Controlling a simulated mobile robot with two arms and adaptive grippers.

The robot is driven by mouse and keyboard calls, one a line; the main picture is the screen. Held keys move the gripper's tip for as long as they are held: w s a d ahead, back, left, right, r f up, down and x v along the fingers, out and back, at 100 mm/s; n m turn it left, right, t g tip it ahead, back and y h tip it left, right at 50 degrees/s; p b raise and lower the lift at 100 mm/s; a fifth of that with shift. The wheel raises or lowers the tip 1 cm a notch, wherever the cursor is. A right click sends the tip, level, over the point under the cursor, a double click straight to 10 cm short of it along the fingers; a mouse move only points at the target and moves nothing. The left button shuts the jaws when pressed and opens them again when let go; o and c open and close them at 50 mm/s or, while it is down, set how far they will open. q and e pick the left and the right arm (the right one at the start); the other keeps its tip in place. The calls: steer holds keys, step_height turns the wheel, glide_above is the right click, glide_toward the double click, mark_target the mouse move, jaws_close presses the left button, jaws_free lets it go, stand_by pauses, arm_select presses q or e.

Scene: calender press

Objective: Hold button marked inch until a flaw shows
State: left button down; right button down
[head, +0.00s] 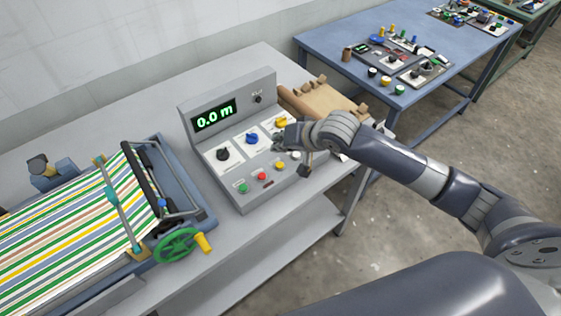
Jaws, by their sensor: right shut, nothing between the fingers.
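The grey control box (228,105) stands on the bench with a green display (214,114) reading 0.0 m. Its sloped face has a black knob (223,154), a blue knob (252,138) and a yellow knob (281,122). Along its lower front are a green button (243,188), a red button (262,176), a yellow button (280,165) and a pale button (296,155). The labels are too small to read, so I cannot tell which is marked inch. My right gripper (284,145) is shut and empty over the box's right side; contact is unclear. Striped cloth (70,225) shows no clear flaw.
The cloth lies on a roller machine at left, with a green handwheel (176,245) and yellow handle (203,243) near the bench edge. A brown tray (325,97) sits behind my right wrist. A blue table (335,45) with other devices stands behind.

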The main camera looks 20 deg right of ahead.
steer(key=shift+w+d+r+m, duration=0.25)
steer(key=shift+w+d+r, duration=0.1)
steer(key=shift+r, duration=0.2)
steer(key=shift+w+d+r+m, duration=0.25)
steer(key=shift+w+d+r, duration=0.1)
steer(key=shift+r, duration=0.15)
steer(key=shift+f, duration=0.15)
steer(key=b, duration=0.8)
glide_above(282, 163)
step_height(282, 163, down, 7)
steer(key=shift+d+r, duration=0.1)
steer(key=shift+r, duration=0.05)
steer(key=shift+f, duration=0.95)
steer(key=shift+f, duration=0.1)
